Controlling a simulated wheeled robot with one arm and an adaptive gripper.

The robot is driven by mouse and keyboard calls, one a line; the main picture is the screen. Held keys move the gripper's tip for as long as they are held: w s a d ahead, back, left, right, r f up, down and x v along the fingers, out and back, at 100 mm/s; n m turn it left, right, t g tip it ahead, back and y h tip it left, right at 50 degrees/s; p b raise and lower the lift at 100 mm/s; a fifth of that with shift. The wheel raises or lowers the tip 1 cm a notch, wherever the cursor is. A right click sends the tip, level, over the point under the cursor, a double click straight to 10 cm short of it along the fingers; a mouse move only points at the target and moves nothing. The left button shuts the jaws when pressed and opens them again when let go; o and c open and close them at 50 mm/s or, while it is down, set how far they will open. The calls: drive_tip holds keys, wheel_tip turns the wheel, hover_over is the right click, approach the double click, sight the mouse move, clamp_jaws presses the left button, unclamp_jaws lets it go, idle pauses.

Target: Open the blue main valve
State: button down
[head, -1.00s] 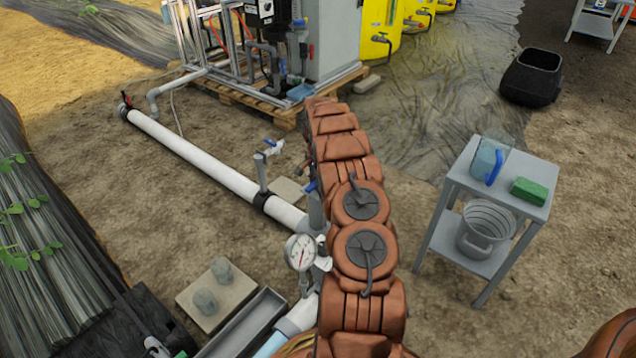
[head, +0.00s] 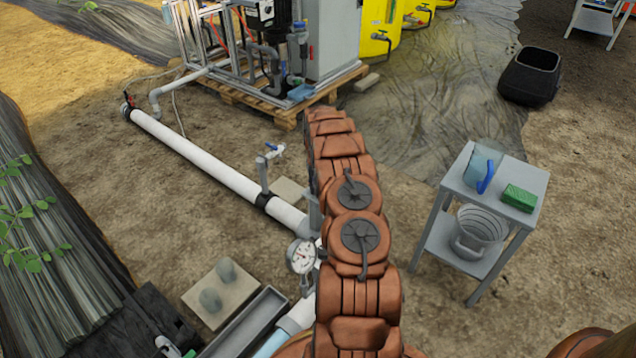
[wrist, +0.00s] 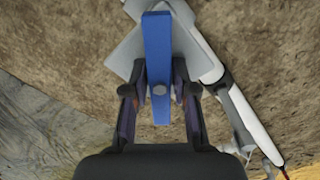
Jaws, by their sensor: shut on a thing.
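The bar lies at a slant to the white pipe (wrist: 250,120). My gripper (wrist: 160,92) has one dark finger on each side of the bar and is shut on it. In the head view my brown-covered arm hides the gripper and the blue handle. The white main pipe (head: 190,155) runs diagonally to the arm there.
A pressure gauge (head: 301,256) stands on the pipe close left of my arm. A grey side table (head: 448,240) stands right, holding a green sponge (head: 519,198). Bare soil lies between.

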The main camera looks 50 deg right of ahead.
drive_tip(key=n+p, duration=0.2)
drive_tip(key=n, duration=0.3)
drive_tip(key=shift+d+r+p, duration=0.1)
drive_tip(key=shift+r+p, duration=0.05)
drive_tip(key=shift+p, duration=0.15)
drive_tip(key=n+p, duration=0.1)
drive_tip(key=n, duration=0.3)
drive_tip(key=shift+n+p, duration=0.3)
drive_tip(key=shift+p, duration=0.1)
drive_tip(key=c, duration=0.8)
unclamp_jaws()
drive_tip(key=shift+c, duration=0.2)
drive_tip(key=shift+r+p, duration=1.4)
drive_tip(key=shift+r, duration=3.5)
